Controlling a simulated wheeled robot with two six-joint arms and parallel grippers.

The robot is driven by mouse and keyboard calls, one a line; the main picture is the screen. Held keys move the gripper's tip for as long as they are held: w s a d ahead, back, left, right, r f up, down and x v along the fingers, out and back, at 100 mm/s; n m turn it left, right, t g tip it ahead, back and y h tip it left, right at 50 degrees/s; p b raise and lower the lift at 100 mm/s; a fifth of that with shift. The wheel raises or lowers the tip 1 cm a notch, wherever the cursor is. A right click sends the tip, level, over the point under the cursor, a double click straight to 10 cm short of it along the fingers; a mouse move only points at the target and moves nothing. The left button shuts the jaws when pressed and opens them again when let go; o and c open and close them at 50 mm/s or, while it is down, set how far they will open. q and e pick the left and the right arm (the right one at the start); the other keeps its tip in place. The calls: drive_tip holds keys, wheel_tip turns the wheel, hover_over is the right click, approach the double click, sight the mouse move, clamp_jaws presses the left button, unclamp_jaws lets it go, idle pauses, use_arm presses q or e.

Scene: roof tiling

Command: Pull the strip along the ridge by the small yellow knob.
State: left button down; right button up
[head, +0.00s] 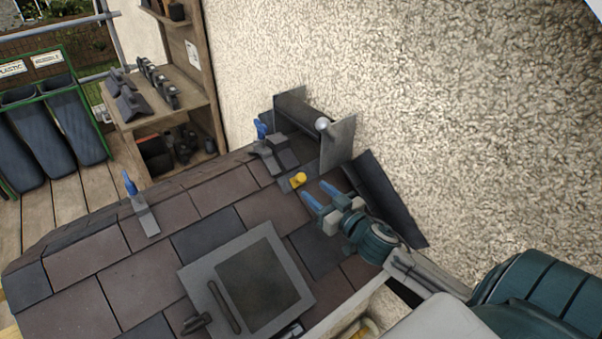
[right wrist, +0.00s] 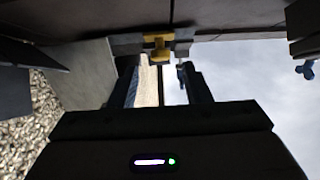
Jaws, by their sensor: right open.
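The small yellow knob (head: 299,180) sits on the end of the grey strip (head: 288,184) near the ridge of the tiled roof. My right gripper (head: 321,198) is open, with blue fingertips, just to the right of the knob and apart from it in the head view. In the right wrist view the yellow knob (right wrist: 157,46) shows beyond and between the two open fingers (right wrist: 158,84), with nothing between them. Most of the strip is hidden under the dark ridge pieces (head: 275,154). My left gripper is not in view.
A metal bracket with a roller (head: 323,125) stands behind the knob against the rough wall (head: 430,90). A dark panel (head: 388,198) leans right of it. A grey roof window (head: 248,282) lies in front. Shelves (head: 160,95) stand behind.

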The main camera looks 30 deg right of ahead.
sight(301, 176)
drive_tip(key=w+p, duration=0.1)
drive_tip(key=w, duration=0.1)
drive_tip(key=shift+w+a, duration=0.1)
drive_tip(key=shift+w, duration=0.25)
drive_tip(key=shift+w+a+r, duration=0.1)
drive_tip(key=shift+w, duration=0.65)
drive_tip(key=shift+w+a, duration=0.1)
drive_tip(key=shift+w, duration=1.5)
clamp_jaws()
drive_tip(key=shift+s+a+f+b, duration=0.15)
drive_tip(key=shift+a+b, duration=0.2)
drive_tip(key=shift+a, duration=0.85)
drive_tip(key=shift+s+a+f+b, duration=0.1)
drive_tip(key=shift+a+b, duration=0.25)
drive_tip(key=shift+a, duration=0.85)
